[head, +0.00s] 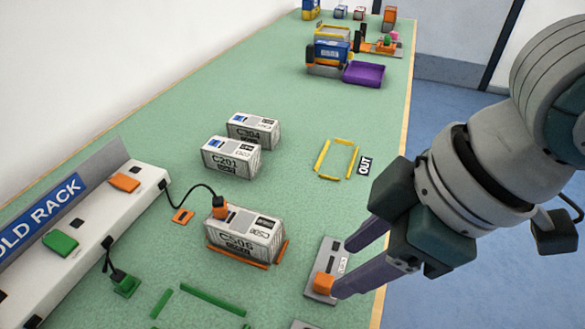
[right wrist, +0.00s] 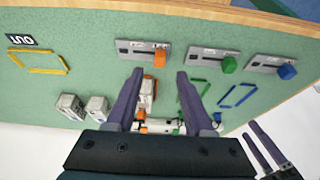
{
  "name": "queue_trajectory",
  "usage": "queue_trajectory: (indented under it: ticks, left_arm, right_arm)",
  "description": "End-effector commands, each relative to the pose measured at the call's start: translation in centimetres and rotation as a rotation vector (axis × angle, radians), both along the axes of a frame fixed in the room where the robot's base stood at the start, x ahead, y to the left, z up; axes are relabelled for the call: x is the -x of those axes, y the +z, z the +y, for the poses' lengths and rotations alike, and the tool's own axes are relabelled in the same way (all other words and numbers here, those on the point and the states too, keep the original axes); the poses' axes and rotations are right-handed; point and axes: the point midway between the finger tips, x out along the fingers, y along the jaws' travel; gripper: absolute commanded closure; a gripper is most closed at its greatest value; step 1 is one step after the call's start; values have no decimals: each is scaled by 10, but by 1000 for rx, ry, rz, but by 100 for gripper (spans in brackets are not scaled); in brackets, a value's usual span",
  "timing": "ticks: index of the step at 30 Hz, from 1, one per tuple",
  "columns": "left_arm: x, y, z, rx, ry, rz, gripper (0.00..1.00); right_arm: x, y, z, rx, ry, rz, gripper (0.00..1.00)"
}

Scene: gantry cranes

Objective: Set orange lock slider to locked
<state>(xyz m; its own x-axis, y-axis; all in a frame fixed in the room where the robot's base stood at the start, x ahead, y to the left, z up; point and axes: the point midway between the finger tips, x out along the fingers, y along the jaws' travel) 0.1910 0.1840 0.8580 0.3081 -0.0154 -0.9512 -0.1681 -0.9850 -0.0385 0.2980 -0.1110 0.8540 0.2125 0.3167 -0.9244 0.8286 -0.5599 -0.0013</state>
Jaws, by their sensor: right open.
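The orange lock slider (head: 324,284) is a small orange knob on a grey plate (head: 328,254) near the table's right edge. The knob sits toward the near end of the plate. My right gripper (head: 342,268) is open, its two purple fingers reaching down at the plate, one tip close beside the knob. In the right wrist view the orange knob (right wrist: 160,58) shows just beyond and between the fingertips (right wrist: 160,75), with nothing held. Contact cannot be told. My left gripper (right wrist: 250,130) shows only at the lower right of the right wrist view; its opening is unclear.
Green (right wrist: 229,65) and blue (right wrist: 287,71) sliders sit on similar plates alongside. Container C506 (head: 240,238) stands in an orange outline with a cabled orange plug on top. Containers C201 (head: 230,157) and C304 (head: 252,130) stand behind. The yellow OUT outline (head: 322,158) is empty.

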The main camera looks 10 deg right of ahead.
Motion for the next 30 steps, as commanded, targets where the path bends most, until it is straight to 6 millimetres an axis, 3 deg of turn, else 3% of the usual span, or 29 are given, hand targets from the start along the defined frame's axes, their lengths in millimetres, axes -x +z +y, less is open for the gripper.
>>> queue_trajectory:
  ticks: [3, 9, 20, 30]
  left_arm:
    - [0, -12, 0, 0, 0, 1, 0]
    - [0, -20, 0, 0, 1, 1, 0]
    - [1, -20, -2, 8, 6, 2, 0]
    - [1, -21, -2, 9, 6, 2, 0]
  right_arm:
    - [-5, -25, 8, -1, -1, 0, 48]
    - [-11, -48, 16, 0, 1, -2, 48]
    - [-12, -53, 18, 1, 1, -3, 48]
    - [-12, -53, 18, 1, 1, -3, 85]
